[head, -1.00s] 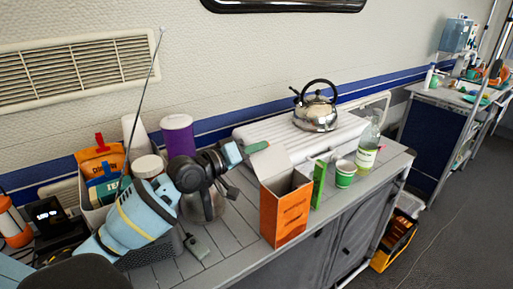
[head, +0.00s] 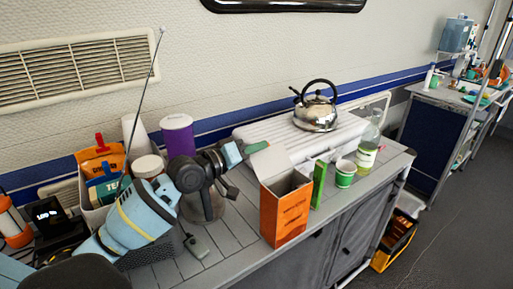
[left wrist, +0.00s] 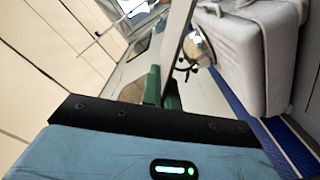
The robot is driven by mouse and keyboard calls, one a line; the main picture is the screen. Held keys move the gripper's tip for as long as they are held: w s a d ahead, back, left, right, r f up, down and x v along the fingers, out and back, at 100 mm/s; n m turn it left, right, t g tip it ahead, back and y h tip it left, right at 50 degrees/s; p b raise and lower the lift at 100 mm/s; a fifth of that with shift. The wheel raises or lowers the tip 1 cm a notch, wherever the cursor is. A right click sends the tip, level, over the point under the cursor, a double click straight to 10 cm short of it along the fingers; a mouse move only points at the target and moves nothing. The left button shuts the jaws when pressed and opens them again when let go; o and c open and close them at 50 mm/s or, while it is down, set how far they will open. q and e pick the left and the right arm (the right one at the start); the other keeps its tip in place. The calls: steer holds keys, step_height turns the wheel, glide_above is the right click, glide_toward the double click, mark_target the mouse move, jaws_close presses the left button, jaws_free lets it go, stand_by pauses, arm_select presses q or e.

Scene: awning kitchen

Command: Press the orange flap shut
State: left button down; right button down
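An orange box (head: 285,215) stands upright on the counter with its top open. My right gripper is not in view.
A green packet (head: 319,184), a green-and-white cup (head: 345,174) and a bottle (head: 367,150) stand right of the box. A kettle (head: 316,112) sits on a white case (head: 262,131) behind. A purple canister (head: 178,134) and a filled bin stand left, near my arm.

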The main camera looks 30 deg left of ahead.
mark_target(261, 158)
arm_select(q)
steer(key=shift+r, duration=0.15)
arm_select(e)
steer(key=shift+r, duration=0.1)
